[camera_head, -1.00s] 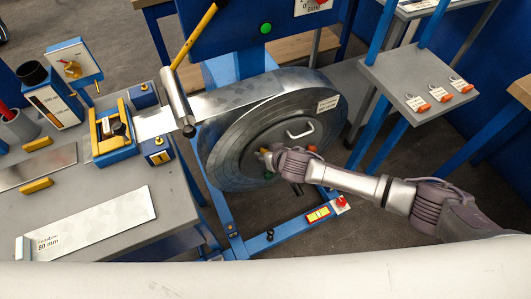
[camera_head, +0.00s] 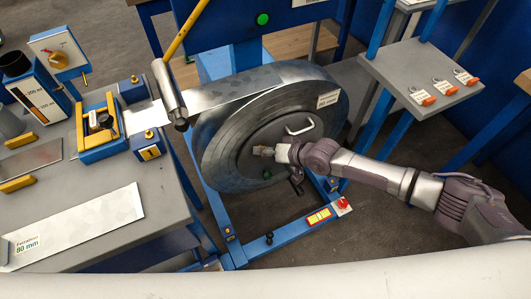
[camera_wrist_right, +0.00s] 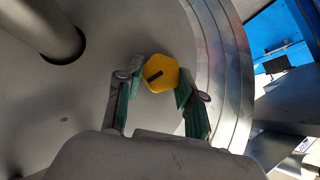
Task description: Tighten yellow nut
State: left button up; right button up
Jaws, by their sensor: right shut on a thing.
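The yellow nut (camera_wrist_right: 160,73) is a hexagonal piece with a dark slot, in front of the grey disc face (camera_wrist_right: 70,105) in the right wrist view. My right gripper (camera_wrist_right: 157,82) has one green-padded finger on each side of the nut, shut on it. In the head view, my right gripper (camera_head: 262,150) reaches in from the right to the hub of the large steel coil (camera_head: 218,150). The nut is hard to make out there. My left gripper is not in view.
A grey workbench (camera_head: 105,205) stands at left with a blue and yellow strip guide (camera_head: 104,130). A shelf with tags (camera_head: 420,75) is at upper right. A blue stand (camera_head: 285,232) is below the coil.

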jog(key=o, duration=1.1)
jog(key=shift+o, duration=0.2)
jog(key=v, duration=1.2)
